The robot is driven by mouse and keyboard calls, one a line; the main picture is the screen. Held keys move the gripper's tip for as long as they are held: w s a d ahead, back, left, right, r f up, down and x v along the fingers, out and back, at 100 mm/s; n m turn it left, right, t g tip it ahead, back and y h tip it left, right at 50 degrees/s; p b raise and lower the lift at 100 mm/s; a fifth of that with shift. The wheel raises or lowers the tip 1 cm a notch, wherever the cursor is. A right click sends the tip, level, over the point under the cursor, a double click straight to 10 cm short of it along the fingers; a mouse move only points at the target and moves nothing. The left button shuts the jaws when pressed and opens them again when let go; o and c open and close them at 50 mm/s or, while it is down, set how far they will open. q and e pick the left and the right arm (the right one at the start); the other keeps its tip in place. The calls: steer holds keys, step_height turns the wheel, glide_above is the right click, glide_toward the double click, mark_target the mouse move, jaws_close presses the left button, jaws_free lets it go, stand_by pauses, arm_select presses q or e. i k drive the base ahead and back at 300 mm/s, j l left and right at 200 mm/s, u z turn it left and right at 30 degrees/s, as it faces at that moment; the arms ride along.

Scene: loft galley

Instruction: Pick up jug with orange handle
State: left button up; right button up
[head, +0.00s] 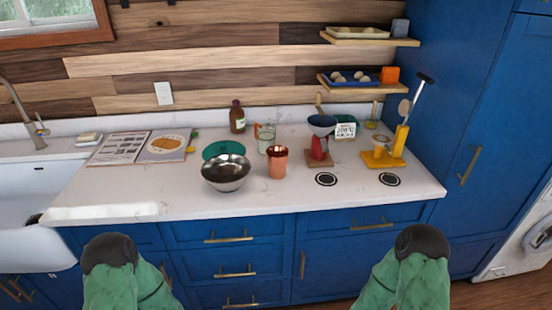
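A clear glass jug (268,136) with an orange handle stands upright toward the back of the white counter, just behind a copper-coloured cup (277,163). The handle is on the jug's left side. The cup hides part of the jug's lower body. My two green arms with dark rounded joints show at the bottom of the head view, in front of the drawers and well short of the jug. Neither gripper can be seen.
A steel bowl (226,174) stands in front of a green plate (224,150), left of the cup. A brown bottle (237,117) is behind. A red stand with a blue funnel (322,124) is to the right. The counter's front left is clear.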

mark_target(264, 133)
steer(key=i+j, duration=0.15)
steer(key=j, duration=0.2)
steer(key=i+j, duration=0.15)
steer(key=j, duration=0.25)
steer(key=i+j, duration=0.15)
steer(key=j, duration=0.2)
steer(key=i+j, duration=0.15)
steer(key=j, duration=0.25)
